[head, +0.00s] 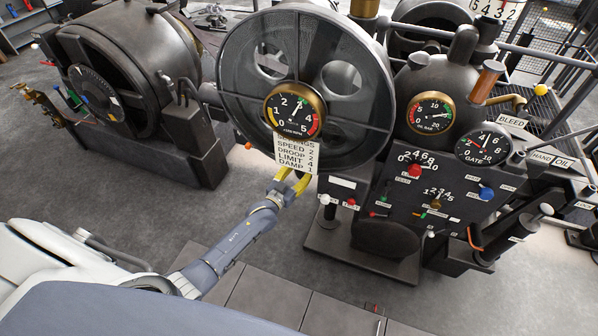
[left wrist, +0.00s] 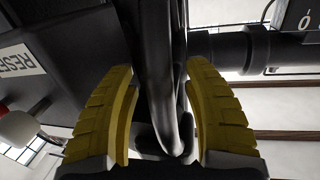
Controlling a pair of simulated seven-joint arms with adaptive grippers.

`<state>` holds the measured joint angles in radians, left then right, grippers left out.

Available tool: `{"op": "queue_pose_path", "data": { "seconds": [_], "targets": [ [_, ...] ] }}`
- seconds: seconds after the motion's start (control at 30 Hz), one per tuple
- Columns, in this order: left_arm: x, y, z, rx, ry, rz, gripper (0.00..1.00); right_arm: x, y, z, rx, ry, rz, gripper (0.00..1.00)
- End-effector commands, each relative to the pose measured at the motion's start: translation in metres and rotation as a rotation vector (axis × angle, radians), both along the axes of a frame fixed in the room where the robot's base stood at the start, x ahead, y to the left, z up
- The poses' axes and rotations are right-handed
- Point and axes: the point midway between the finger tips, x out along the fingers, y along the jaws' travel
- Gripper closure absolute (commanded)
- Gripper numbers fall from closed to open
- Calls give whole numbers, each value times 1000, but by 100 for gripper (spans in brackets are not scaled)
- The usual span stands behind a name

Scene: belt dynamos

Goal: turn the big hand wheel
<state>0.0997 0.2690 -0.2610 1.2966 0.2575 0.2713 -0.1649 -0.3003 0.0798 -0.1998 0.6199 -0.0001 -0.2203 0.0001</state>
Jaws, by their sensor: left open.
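The big hand wheel (head: 347,118) looks like the large dark spoked wheel at the top middle of the head view, behind a brass-rimmed dial (head: 294,110) and a white settings card (head: 296,153). My left gripper (head: 291,184), with yellow fingers, is at the wheel's lower edge, just below the card. In the left wrist view, the open fingers (left wrist: 163,120) stand on either side of a dark curved bar (left wrist: 155,70) that looks like the rim. I cannot tell whether they touch it. My right gripper is not in view.
A dark control panel (head: 440,185) with gauges and coloured knobs stands right of the wheel. A white knob (left wrist: 18,129) and a RESET label (left wrist: 18,62) are close to the left finger in the wrist view. A dark drum machine (head: 135,75) stands left; grey floor lies between.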

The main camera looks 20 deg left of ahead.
Motion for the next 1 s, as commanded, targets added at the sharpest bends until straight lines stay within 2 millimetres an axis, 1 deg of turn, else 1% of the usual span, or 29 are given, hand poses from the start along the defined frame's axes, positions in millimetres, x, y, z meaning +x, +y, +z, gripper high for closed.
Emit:
{"op": "queue_pose_path", "data": {
  "seconds": [0.17, 0.2, 0.6, 0.63, 1.0],
  "targets": [
    [0, 0, 0, 0, 0, 0, 50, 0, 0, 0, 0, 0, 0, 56],
    [0, 0, 0, 0, 0, 0, 51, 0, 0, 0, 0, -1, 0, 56],
    [0, 0, 0, 0, 0, 0, 98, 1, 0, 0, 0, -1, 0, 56],
    [0, 0, 0, 0, 0, 0, 100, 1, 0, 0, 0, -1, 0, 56],
    [1, 0, 0, 1, -1, 1, 100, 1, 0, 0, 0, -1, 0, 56]
  ]
}}
